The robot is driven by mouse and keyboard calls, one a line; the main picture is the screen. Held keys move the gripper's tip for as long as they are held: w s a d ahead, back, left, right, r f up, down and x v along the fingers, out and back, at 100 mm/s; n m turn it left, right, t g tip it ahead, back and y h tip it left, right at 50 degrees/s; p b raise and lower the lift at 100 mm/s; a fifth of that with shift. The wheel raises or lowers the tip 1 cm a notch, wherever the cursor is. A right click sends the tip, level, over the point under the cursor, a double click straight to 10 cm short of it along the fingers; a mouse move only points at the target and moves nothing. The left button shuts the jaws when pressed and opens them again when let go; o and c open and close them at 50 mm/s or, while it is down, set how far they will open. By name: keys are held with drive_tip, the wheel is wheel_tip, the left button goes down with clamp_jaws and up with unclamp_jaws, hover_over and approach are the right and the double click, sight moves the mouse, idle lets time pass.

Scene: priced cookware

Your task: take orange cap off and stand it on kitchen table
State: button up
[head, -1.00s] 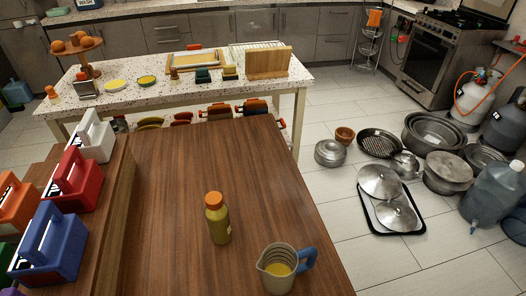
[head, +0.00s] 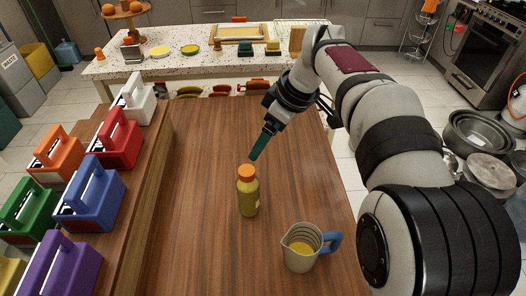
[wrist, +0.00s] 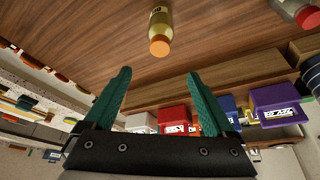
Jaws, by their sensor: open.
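A yellow-green bottle (head: 248,198) with an orange cap (head: 247,171) stands upright on the brown wooden table (head: 205,225). The cap is on the bottle. My gripper (head: 253,157) is just above and slightly right of the cap in the head view, tilted down toward it. In the wrist view, the teal fingers (wrist: 158,75) are spread apart with nothing between them. The bottle (wrist: 160,20) and its orange cap (wrist: 159,46) lie beyond the fingertips there, apart from them. A speckled white table (head: 215,65) stands behind the wooden one.
A grey jug (head: 299,258) with a blue handle and yellow contents stands right of the bottle. Several coloured caddies, including a blue one (head: 92,200), line the left ledge. The wooden table behind the bottle is clear. The speckled table carries boards and small dishes.

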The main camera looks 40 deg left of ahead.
sight(247, 170)
drive_tip(key=x, duration=1.3)
drive_tip(key=shift+f, duration=0.1)
drive_tip(key=shift+w, duration=0.1)
drive_tip(key=c, duration=1.4)
drive_tip(key=n, duration=0.1)
drive_tip(key=n+g, duration=0.1)
drive_tip(key=n, duration=0.1)
drive_tip(key=n+h, duration=0.1)
drive_tip(key=n, duration=0.1)
drive_tip(key=shift+w+a+g, duration=0.1)
drive_tip(key=shift+w+g, duration=0.15)
drive_tip(key=shift+g, duration=0.15)
drive_tip(key=n+g+h, duration=0.1)
drive_tip(key=n, duration=0.3)
drive_tip(key=shift+n, duration=0.7)
drive_tip(key=o, duration=1.4)
drive_tip(key=shift+c, duration=0.2)
